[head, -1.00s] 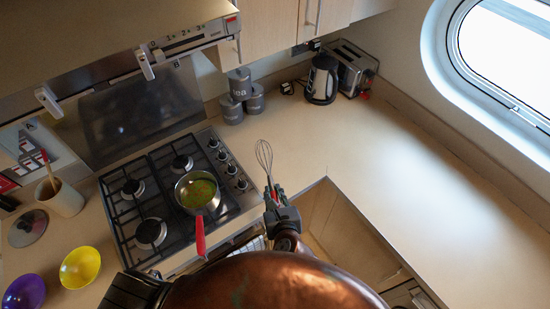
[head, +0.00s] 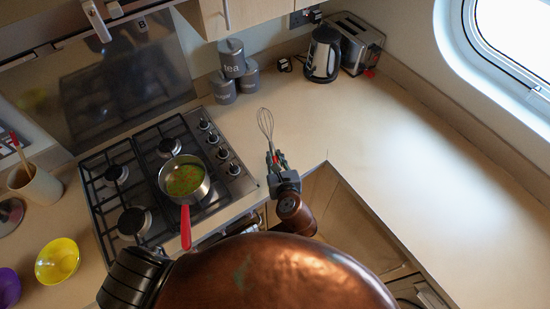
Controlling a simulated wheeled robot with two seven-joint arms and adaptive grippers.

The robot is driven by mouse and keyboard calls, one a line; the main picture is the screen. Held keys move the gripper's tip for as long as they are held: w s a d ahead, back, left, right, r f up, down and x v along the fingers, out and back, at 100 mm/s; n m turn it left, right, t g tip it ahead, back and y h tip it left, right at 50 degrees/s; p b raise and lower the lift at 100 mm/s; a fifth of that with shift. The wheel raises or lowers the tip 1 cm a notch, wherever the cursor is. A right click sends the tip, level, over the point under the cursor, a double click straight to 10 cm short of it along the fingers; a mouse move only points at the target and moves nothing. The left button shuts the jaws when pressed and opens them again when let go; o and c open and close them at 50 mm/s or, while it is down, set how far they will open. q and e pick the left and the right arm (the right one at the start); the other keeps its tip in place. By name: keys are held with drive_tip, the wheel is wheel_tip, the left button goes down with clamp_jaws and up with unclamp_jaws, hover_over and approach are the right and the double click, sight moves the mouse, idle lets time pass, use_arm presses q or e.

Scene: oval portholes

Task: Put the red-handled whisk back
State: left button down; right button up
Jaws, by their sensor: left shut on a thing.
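The whisk (head: 266,124) points up the picture with its wire loops free, above the counter edge between the hob and the inner corner of the worktop. A little red of its handle shows between the fingers of my left gripper (head: 277,161). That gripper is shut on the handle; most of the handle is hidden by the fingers. The whisk appears held up, though its exact height is unclear. My right gripper is not in view.
A pan (head: 185,181) of green and orange food with a red handle sits on the hob (head: 115,205). A utensil pot (head: 34,184) and yellow bowl (head: 57,261) are at left. Grey canisters (head: 232,60), kettle (head: 323,55) and toaster (head: 356,45) stand behind. The right worktop (head: 410,160) is clear.

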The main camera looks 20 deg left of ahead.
use_arm(q)
drive_tip(key=w+f, duration=0.1)
drive_tip(key=f, duration=0.1)
drive_tip(key=w+a+f, duration=0.1)
drive_tip(key=w, duration=0.1)
drive_tip(key=w+f+b, duration=0.1)
drive_tip(key=f, duration=0.1)
drive_tip(key=shift+w+a+f, duration=0.2)
drive_tip(key=shift+w+f, duration=0.05)
drive_tip(key=shift+f, duration=0.05)
wheel_tip(320, 180, down, 4)
drive_tip(key=shift+w+a+r+b, duration=0.1)
drive_tip(key=shift+w+r+b, duration=0.1)
drive_tip(key=shift+b, duration=0.3)
drive_tip(key=c, duration=2)
unclamp_jaws()
drive_tip(key=shift+o, duration=0.8)
drive_tip(key=shift+s+r, duration=0.1)
drive_tip(key=p+v, duration=0.1)
drive_tip(key=v, duration=1.1)
